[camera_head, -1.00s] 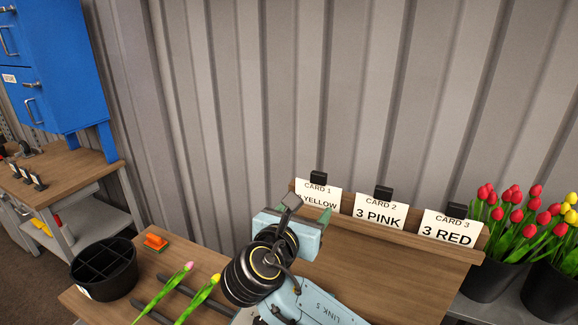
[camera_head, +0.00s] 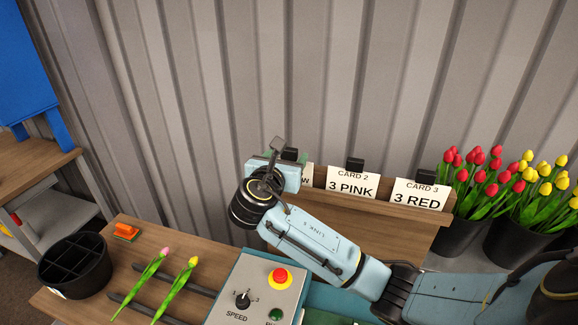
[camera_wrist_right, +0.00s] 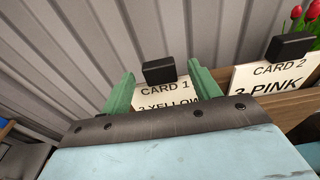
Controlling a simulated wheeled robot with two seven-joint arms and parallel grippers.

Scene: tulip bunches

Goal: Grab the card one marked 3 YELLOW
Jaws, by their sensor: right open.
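The white card marked CARD 1, 3 YELLOW (camera_wrist_right: 165,92) stands upright with a black clip (camera_wrist_right: 159,70) at its top edge. In the right wrist view it sits between the two green fingers of my right gripper (camera_wrist_right: 162,84), which are open on either side of it. The gripper body hides the card's lower part. In the head view my right gripper (camera_head: 285,158) covers most of that card, leaving only a sliver of its right side (camera_head: 307,176). Whether the fingers touch the card cannot be told. My left gripper is not in view.
CARD 2, 3 PINK (camera_head: 352,184) and CARD 3, 3 RED (camera_head: 418,197) stand to the right on the wooden rack (camera_head: 380,199). Red tulips (camera_head: 478,170) and yellow tulips (camera_head: 545,185) stand beyond. A control box (camera_head: 258,290), two loose tulips and a black divided pot (camera_head: 75,265) are at lower left. A corrugated wall stands behind.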

